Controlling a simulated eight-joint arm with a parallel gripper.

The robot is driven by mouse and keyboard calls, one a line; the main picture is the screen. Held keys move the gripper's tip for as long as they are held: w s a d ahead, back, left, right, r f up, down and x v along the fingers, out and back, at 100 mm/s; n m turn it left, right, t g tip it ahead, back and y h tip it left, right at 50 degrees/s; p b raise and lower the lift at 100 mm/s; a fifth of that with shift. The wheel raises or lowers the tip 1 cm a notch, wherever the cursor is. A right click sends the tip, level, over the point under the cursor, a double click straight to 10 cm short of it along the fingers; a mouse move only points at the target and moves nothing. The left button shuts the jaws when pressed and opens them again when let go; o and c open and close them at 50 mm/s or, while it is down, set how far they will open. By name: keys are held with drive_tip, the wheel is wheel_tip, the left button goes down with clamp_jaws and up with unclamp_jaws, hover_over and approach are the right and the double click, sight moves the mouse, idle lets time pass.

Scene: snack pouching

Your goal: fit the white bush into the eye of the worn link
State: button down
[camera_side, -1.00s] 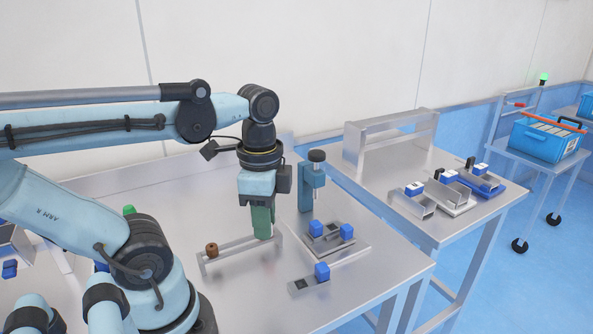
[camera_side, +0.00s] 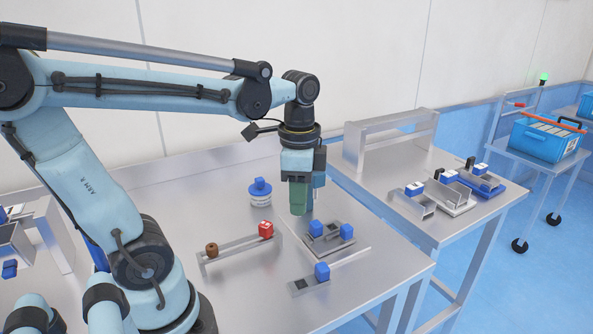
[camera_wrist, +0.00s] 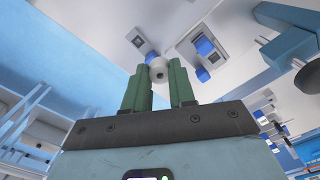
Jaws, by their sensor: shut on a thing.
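My gripper (camera_side: 299,211) points down in the side view, just behind and above the small metal fixture (camera_side: 345,247) with blue blocks. The bush does not show clearly in the side view. A grey metal link-like piece with a dark square and a blue block (camera_side: 321,271) lies in front of the fixture. I cannot tell which metal piece is the worn link; no eye shows clearly.
A low rail (camera_side: 238,248) to the left carries a brown bush (camera_side: 212,250) and a red block (camera_side: 266,229). A white round piece with a blue knob (camera_side: 260,190) stands behind. The front table area is clear. A second table (camera_side: 420,160) is at right.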

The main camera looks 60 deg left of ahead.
drive_tip(key=w+a+f, duration=0.2)
drive_tip(key=w, duration=0.4)
drive_tip(key=w+a+f, duration=0.3)
drive_tip(key=w, duration=0.2)
drive_tip(key=shift+w+f, duration=0.2)
drive_tip(key=shift+w, duration=0.15)
drive_tip(key=shift+d+f, duration=0.1)
drive_tip(key=shift+f, duration=0.05)
drive_tip(key=shift+f, duration=1.95)
drive_tip(key=shift+f, duration=1.15)
drive_tip(key=c, duration=0.9)
unclamp_jaws()
drive_tip(key=shift+o, duration=0.2)
drive_tip(key=shift+r, duration=0.1)
